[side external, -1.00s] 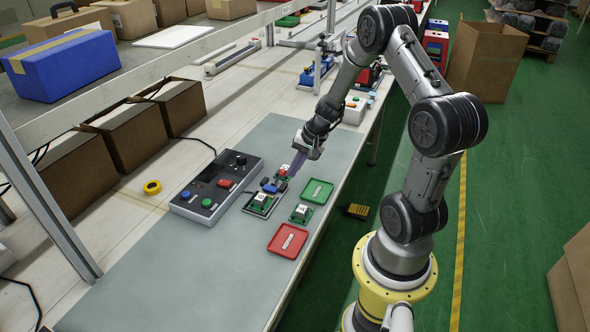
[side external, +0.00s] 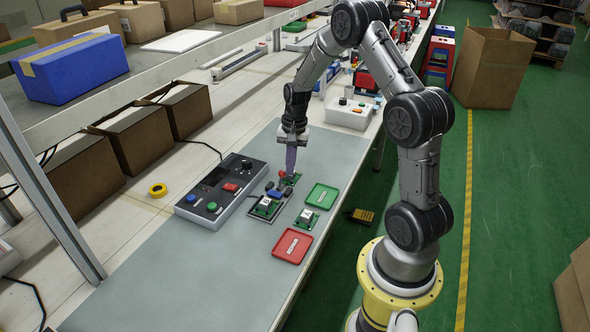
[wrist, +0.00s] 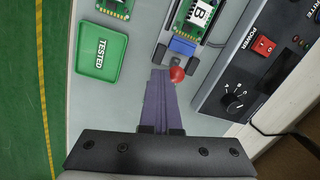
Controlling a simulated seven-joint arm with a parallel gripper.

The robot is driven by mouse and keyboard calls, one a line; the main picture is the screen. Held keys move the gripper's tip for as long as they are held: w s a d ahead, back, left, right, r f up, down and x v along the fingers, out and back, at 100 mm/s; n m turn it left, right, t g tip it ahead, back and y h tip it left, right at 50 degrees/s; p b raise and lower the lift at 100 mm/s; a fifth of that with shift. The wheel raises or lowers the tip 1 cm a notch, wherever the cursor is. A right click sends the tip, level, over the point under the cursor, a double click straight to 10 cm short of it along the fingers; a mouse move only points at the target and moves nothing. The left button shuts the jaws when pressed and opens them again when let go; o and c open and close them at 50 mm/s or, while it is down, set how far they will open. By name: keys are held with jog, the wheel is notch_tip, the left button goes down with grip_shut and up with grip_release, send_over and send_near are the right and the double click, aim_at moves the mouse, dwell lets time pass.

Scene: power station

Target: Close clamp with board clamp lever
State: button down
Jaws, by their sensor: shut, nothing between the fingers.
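The board clamp has a blue block (side external: 275,193) and a lever with a red ball knob (side external: 282,174). In the wrist view the blue block (wrist: 183,47) lies at the end of a green board marked B (wrist: 195,14), on a dark fixture (side external: 260,215). The red knob (wrist: 177,75) sits on the gripper side of the block. My gripper (side external: 291,172) points down close beside the knob. In the wrist view its purple fingers (wrist: 158,72) are together and empty, with their tips just left of the knob. I cannot tell whether they touch it.
A control console (side external: 222,190) stands left of the fixture. A green TESTED tray (wrist: 103,52), a red tray (side external: 292,246) and a loose board (side external: 307,219) lie to the right. The grey mat (side external: 170,275) is clear in front.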

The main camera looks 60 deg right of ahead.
jog(key=w+g, duration=0.3)
jog(key=shift+r, duration=0.3)
jog(key=shift+v, duration=0.8)
jog(key=shift+s, duration=0.25)
